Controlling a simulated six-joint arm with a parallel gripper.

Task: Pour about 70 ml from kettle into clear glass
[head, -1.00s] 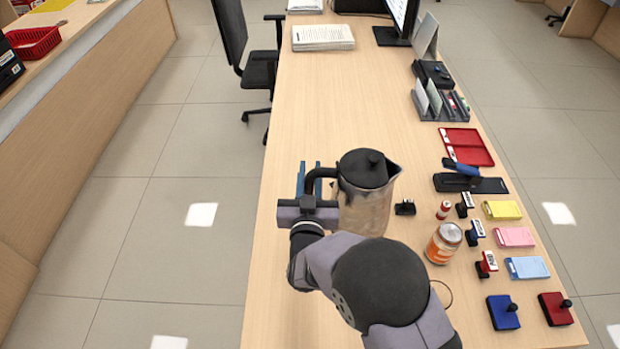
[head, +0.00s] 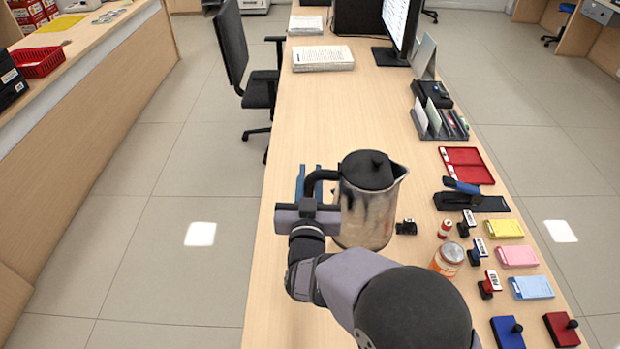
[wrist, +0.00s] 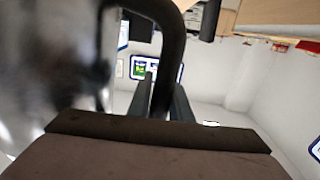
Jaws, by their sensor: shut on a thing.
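The kettle (head: 366,213) is a metal pot with a black lid, a black handle on its left and a spout to the right. It stands about upright over the counter in the head view; I cannot tell how far its base is from the surface. My gripper (head: 308,180) is shut on the kettle's handle. In the wrist view, the dark handle (wrist: 168,40) passes between the two fingers, and the blurred kettle body (wrist: 50,60) fills the left side.
Stamps, pads and a red tray (head: 466,165) line the right edge. The counter (head: 330,110) beyond the kettle is clear.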

